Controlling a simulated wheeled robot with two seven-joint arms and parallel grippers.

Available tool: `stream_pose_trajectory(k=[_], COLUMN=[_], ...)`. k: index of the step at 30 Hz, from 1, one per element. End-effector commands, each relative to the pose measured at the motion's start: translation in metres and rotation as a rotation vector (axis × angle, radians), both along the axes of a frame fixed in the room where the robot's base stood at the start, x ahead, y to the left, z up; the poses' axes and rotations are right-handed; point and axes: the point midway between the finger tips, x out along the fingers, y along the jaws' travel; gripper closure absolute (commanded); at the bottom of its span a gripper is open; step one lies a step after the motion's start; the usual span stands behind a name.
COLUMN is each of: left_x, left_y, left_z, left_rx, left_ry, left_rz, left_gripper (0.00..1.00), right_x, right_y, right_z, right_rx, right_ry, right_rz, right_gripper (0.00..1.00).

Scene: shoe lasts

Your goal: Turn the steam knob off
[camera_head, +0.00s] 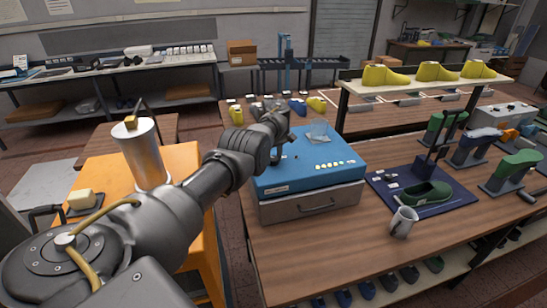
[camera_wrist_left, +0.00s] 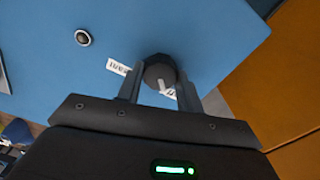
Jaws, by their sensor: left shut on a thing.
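A dark round steam knob (camera_wrist_left: 159,70) with a white pointer sits on a blue panel (camera_wrist_left: 190,35) in the left wrist view. The pointer faces down toward my gripper's palm. One white label (camera_wrist_left: 117,67) shows left of the knob; another below is partly covered. My left gripper (camera_wrist_left: 159,80) is shut on the knob, one finger on each side. In the head view my left gripper (camera_head: 279,150) is at the left side of the blue steam machine (camera_head: 308,162); the knob is hidden there behind the gripper. My right gripper is out of view.
A silver-ringed round button (camera_wrist_left: 83,38) is near the knob. An orange stand (camera_head: 182,158) with a metal cylinder (camera_head: 143,155) is left.

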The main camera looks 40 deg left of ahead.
Motion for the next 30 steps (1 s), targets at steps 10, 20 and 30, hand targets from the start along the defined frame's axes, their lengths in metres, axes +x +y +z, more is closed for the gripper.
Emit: stream_pose_trajectory(k=[10,20,30], left_x=[0.0004,0.0003,0.0002], left_y=[0.0002,0.0002,0.0003], left_z=[0.0008,0.0006,0.0019], left_rx=[0.001,0.001,0.001], left_ry=[-0.001,-0.001,-0.001], left_rz=[0.023,0.022,0.021], left_gripper=[0.86,0.47,0.42], right_x=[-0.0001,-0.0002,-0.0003], right_y=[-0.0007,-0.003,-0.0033], right_z=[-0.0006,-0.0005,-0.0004], right_rx=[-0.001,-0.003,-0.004], right_ry=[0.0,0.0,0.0], right_rz=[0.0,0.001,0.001], right_gripper=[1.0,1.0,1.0])
